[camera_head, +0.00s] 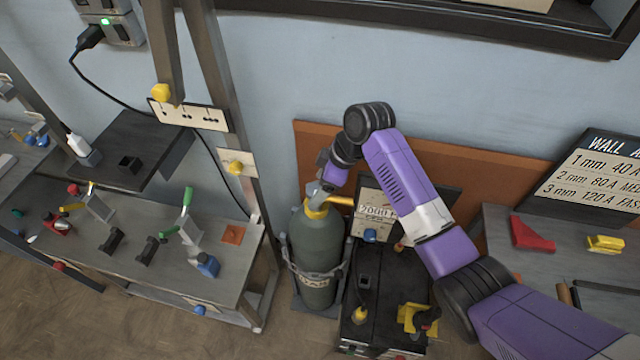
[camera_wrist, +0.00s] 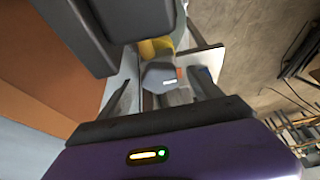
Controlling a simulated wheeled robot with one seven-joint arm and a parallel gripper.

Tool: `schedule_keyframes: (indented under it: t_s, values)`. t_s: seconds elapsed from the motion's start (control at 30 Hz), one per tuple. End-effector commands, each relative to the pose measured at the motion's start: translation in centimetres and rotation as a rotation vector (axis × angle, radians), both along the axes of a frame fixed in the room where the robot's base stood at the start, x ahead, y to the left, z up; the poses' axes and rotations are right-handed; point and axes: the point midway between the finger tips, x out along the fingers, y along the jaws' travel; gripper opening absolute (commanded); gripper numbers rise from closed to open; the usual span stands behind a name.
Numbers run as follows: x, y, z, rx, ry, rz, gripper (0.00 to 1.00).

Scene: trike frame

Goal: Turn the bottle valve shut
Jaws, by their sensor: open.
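A grey-green gas bottle (camera_head: 320,248) stands upright between the bench and a dark machine, with a chain around its body. Its top has a yellow collar (camera_head: 316,211) and a grey valve (camera_head: 314,190), partly hidden by my wrist. My gripper (camera_head: 325,184) is at the valve, reaching down from the upper right. In the wrist view, my gripper (camera_wrist: 163,80) is open, with one finger on each side of a grey faceted valve part (camera_wrist: 158,76). A yellow part (camera_wrist: 156,48) shows beyond it. I cannot tell whether either finger touches the valve.
A dark machine (camera_head: 385,292) with a 2000 sign stands right of the bottle. A bench (camera_head: 150,250) with clamps is on the left. An orange-brown board (camera_head: 480,165) leans on the wall behind. Another table (camera_head: 510,260) stands at right.

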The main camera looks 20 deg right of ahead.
Motion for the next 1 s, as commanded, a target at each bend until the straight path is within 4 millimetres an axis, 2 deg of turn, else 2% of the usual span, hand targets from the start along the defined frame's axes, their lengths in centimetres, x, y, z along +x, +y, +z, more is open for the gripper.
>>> schedule_keyframes:
  t_s: [0.07, 0.1, 0.4, 0.73, 1.0]
  values:
    - [-0.01, 0.01, 0.00, 0.000, 0.000, 0.000, 0.74]
    - [-0.02, 0.01, 0.00, 0.000, 0.000, 0.000, 0.70]
    - [-0.03, 0.02, 0.03, 0.001, 0.001, 0.000, 0.12]
    - [-0.12, 0.15, 0.16, 0.002, 0.001, -0.049, 0.12]
    - [-0.26, 0.39, 0.27, 0.004, 0.001, -0.225, 0.12]
